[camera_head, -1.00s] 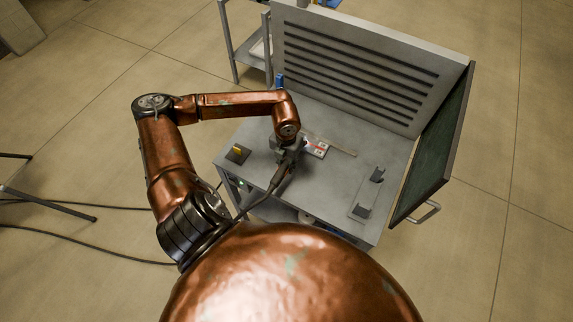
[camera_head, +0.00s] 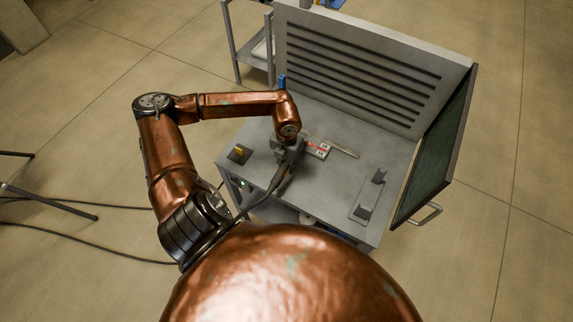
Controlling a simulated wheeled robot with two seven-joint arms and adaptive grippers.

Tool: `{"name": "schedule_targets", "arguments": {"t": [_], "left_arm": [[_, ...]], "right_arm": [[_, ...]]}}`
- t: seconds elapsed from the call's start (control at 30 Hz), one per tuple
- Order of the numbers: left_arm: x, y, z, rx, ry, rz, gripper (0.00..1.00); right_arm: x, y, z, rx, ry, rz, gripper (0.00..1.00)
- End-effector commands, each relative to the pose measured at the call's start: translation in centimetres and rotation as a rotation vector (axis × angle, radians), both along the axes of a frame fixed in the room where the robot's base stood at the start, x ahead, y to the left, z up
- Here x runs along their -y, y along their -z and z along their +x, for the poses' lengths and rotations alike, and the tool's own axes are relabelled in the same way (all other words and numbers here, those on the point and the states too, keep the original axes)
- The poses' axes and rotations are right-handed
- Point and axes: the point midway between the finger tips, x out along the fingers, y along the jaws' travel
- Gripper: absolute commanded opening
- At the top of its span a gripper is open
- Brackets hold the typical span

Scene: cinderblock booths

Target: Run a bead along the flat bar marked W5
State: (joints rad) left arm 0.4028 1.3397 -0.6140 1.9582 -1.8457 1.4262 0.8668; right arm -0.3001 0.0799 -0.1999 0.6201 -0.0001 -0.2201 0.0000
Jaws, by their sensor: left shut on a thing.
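My left gripper (camera_head: 286,147) is over the middle of the grey welding table (camera_head: 330,190). It is shut on a dark welding torch (camera_head: 274,182), whose cable trails toward me. Just right of the gripper lies a small workpiece with white labels (camera_head: 322,151). A short red-orange line shows on it beside the gripper. The label text is too small to read, so I cannot tell which piece is W5. The torch tip is hidden by the gripper and wrist. My right gripper is out of view.
A thin strip (camera_head: 340,150) lies behind the labelled piece. A plate with two dark blocks (camera_head: 367,196) is at the table's right. A dark block with a yellow part (camera_head: 239,153) is at the left. A slotted back panel (camera_head: 355,75) and a dark green side screen (camera_head: 434,150) bound the table.

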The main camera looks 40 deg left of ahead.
Motion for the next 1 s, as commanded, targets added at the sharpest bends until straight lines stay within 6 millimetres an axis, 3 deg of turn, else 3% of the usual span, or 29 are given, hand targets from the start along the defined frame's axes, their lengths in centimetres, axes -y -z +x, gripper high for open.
{"name": "schedule_targets", "arguments": {"t": [0.53,1.0], "left_arm": [[0.0,-5.3,0.1,0.002,0.001,-0.001,0.10],[0.0,-5.5,0.0,0.001,0.000,-0.001,0.10]], "right_arm": [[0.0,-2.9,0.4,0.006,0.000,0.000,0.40],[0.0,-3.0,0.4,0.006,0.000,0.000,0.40]]}}
